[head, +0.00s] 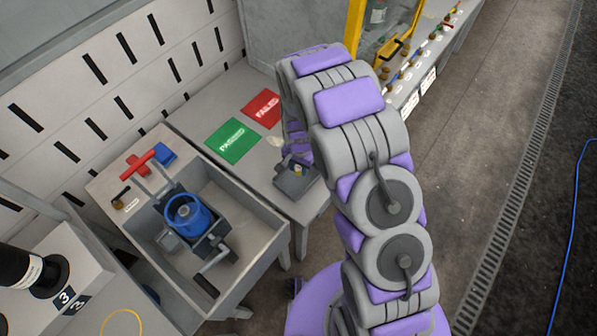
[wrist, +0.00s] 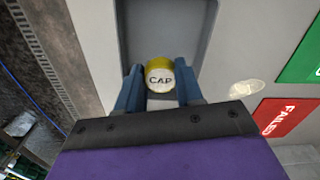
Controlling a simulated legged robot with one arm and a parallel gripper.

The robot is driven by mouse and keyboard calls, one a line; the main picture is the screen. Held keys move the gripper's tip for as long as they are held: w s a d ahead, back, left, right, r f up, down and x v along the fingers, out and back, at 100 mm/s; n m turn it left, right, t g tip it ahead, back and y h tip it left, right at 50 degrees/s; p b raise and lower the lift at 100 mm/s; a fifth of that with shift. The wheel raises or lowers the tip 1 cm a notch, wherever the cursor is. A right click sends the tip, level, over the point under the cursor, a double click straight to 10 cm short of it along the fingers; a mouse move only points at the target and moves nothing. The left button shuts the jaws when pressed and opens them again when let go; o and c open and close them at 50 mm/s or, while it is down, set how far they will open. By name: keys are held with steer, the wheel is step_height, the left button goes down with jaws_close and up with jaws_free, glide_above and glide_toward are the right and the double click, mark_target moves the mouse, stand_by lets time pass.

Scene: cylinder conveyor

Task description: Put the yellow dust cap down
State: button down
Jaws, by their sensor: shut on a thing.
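The yellow dust cap (wrist: 159,76) has a pale face marked CAP. In the wrist view it sits between the two blue fingers of my gripper (wrist: 160,82), which are shut on it. The cap is over a grey open tray (wrist: 205,45); I cannot tell whether it touches the tray floor. In the head view the small grey tray (head: 290,185) stands at the table's front edge, with a bit of the yellow cap (head: 298,170) showing. My gripper (head: 297,158) is above it, partly hidden by my arm.
A green PASSED mat (head: 232,141) and a red FAILED mat (head: 262,108) lie behind the tray. A pale round piece (head: 274,141) lies near them. To the left is a sink-like bench (head: 270,222) holding a blue-wheeled valve (head: 190,215). A yellow frame (head: 354,30) stands at the back.

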mark_target(298, 168)
steer(key=f, duration=0.2)
steer(key=f+b, duration=0.1)
steer(key=shift+a+f, duration=0.25)
steer(key=shift+f, duration=0.1)
steer(key=shift+r, duration=0.1)
steer(key=c, duration=0.7)
jaws_free()
